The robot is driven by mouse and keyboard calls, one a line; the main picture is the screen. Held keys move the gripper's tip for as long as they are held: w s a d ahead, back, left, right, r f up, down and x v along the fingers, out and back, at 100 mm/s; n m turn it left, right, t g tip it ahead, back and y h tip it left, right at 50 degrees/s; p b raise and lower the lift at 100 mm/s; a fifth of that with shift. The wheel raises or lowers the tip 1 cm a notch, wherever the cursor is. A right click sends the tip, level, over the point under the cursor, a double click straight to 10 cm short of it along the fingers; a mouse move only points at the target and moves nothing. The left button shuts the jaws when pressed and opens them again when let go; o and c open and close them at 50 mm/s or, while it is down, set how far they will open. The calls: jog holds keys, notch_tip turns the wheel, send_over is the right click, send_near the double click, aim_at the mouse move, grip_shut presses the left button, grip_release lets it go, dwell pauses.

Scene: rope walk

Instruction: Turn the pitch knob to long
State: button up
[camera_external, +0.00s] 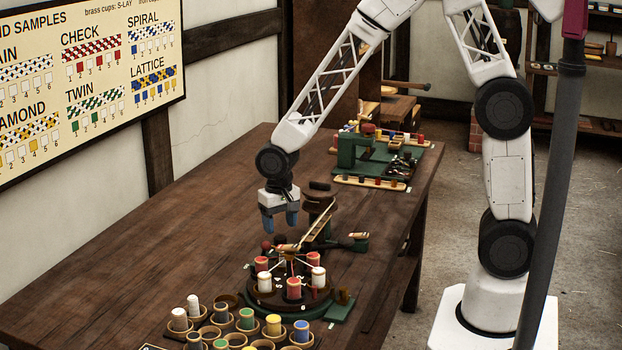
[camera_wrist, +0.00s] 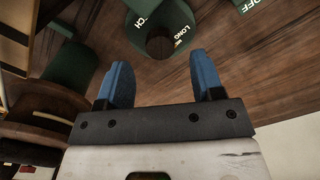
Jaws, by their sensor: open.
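The pitch knob (camera_wrist: 160,43) is a dark round knob on a green plate (camera_wrist: 135,38) in the wrist view. I cannot make out which way the knob points. My gripper (camera_wrist: 160,60) has two blue fingers, spread apart and empty, with the knob just beyond and between their tips. In the outside view my gripper (camera_external: 280,222) hangs fingers-down over the table; I cannot pick out the knob there.
A green "OFF" label (camera_wrist: 251,4) lies right of the knob. In the outside view a round stand with red and white bobbins (camera_external: 293,288) is in front of the gripper, and cups (camera_external: 221,313) sit nearer. A green machine (camera_external: 358,150) stands behind. The table's left side is clear.

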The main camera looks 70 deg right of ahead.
aim_at(281, 237)
jog(key=shift+f, duration=2.05)
jog(key=c, duration=0.9)
